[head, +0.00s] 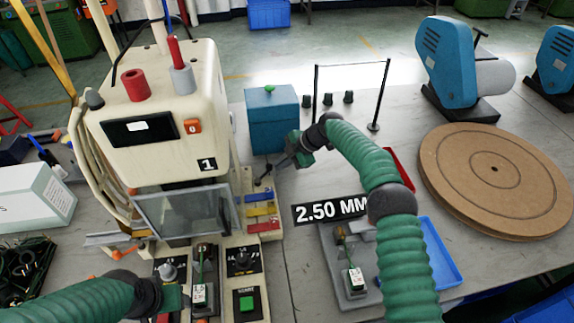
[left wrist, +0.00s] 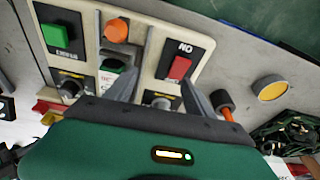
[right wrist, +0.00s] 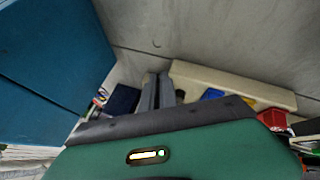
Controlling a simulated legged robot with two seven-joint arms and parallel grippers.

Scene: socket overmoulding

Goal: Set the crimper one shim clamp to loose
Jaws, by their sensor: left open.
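Crimper one (head: 165,150) is the cream machine marked 1 in the head view. No part of it is readable as the shim clamp. Coloured shim-like strips (head: 262,210) lie in a cream rack at its right side; they also show in the right wrist view (right wrist: 245,102). A black dial (head: 243,261) is on its front panel. My right gripper (head: 283,164) is over the table between the crimper and the blue box; its fingers (right wrist: 159,90) are together, with nothing visible between them. My left gripper (left wrist: 160,92) is open above the front panel, over a partly hidden knob.
A teal box (head: 272,118) stands behind my right gripper. A 2.50 MM sign (head: 331,210), blue tray (head: 440,255) and round wooden board (head: 495,180) are on the right.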

